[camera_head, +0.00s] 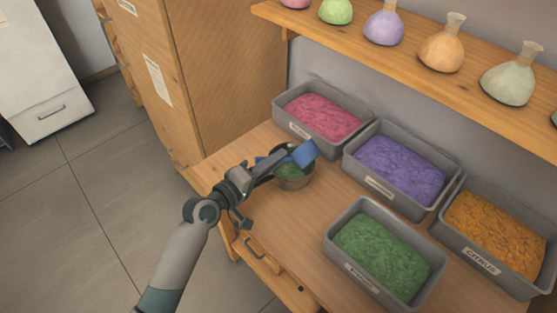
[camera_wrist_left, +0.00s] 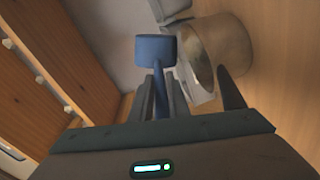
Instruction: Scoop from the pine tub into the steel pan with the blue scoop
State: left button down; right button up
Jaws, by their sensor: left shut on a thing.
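My left gripper (camera_head: 272,162) is shut on the blue scoop (camera_head: 303,154) by its handle. The scoop's head is at the upper rim of the steel pan (camera_head: 294,184), over or just beside it; I cannot tell if they touch. Green stuff lies in the pan. In the left wrist view the scoop (camera_wrist_left: 155,48) stands out past the fingertips (camera_wrist_left: 159,88), left of the pan (camera_wrist_left: 230,45). Whether the scoop holds anything cannot be seen. The tub of green stuff (camera_head: 347,265), probably the pine one, stands at the front right; its label is too small to read.
A pink tub (camera_head: 297,131), a purple tub (camera_head: 385,192) and an orange tub labelled CITRUS (camera_head: 478,262) stand along the wall. A shelf (camera_head: 400,60) with several flasks hangs above. A wooden cabinet (camera_head: 195,85) is at left. Bare tabletop (camera_head: 290,222) lies between pan and green tub.

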pick_arm(q)
jog(key=shift+w+a+f+n, duration=0.3)
jog(key=shift+n, duration=0.6)
jog(key=shift+w+a+f+n+g+p, duration=0.1)
jog(key=shift+w+n+g+p, duration=0.05)
jog(key=shift+n+g+p, duration=0.2)
jog(key=n, duration=0.1)
jog(key=w+a+f+n, duration=0.1)
jog(key=n, duration=0.1)
jog(key=shift+f+n+p, duration=0.25)
jog(key=shift+p, duration=0.05)
jog(key=n, duration=0.2)
jog(key=f+n+h+p, duration=0.1)
jog(key=n, duration=0.1)
jog(key=w+a+n, duration=0.1)
jog(key=n, duration=0.1)
jog(key=shift+w+a+f+g+p, duration=0.1)
jog(key=shift+f+g+p, duration=0.2)
jog(key=shift+f+g, duration=0.05)
